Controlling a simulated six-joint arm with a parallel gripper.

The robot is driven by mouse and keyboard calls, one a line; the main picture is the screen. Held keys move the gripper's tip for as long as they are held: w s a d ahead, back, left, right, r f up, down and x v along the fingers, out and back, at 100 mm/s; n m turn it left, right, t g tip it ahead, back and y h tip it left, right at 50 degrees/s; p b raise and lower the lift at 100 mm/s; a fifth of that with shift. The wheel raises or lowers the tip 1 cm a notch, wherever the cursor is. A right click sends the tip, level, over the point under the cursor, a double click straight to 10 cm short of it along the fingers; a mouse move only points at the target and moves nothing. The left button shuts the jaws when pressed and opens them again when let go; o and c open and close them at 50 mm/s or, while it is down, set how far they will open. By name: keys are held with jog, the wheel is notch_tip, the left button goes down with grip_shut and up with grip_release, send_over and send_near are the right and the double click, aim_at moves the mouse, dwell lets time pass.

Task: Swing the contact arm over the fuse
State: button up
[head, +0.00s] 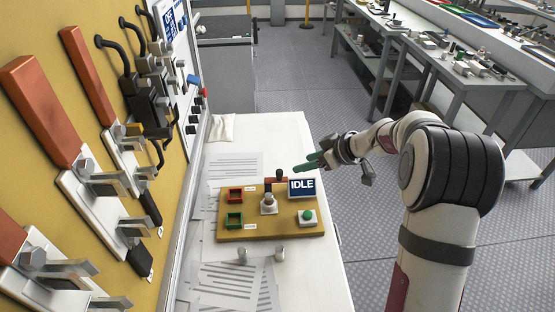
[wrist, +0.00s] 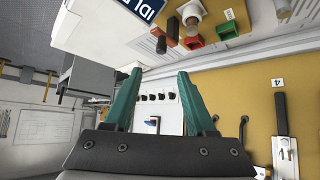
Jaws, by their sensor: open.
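The tester board (head: 290,231) lies on the white table. A pale post (head: 268,204) stands near its middle with a small cylinder, seemingly a fuse, at its top; it also shows in the wrist view (wrist: 188,14). Behind the post is the contact arm (head: 270,180), an orange-brown bar with a black knob (head: 281,175). In the wrist view the knob (wrist: 161,45) is above and apart from the fingertips. My gripper (head: 306,164) is open and empty, its green fingers above and right of the knob in the head view; its fingertips also show in the wrist view (wrist: 160,76).
The board carries an IDLE display (head: 302,187), a red box (head: 235,194), a green box (head: 234,220) and a green button (head: 307,215). Two small grey cylinders (head: 242,256) (head: 280,254) stand in front. A yellow switch panel (head: 60,140) rises at left. Papers (head: 230,285) lie on the table.

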aim_at(280, 171)
jog(key=x, duration=1.3)
jog(key=shift+c, duration=0.2)
grip_shut()
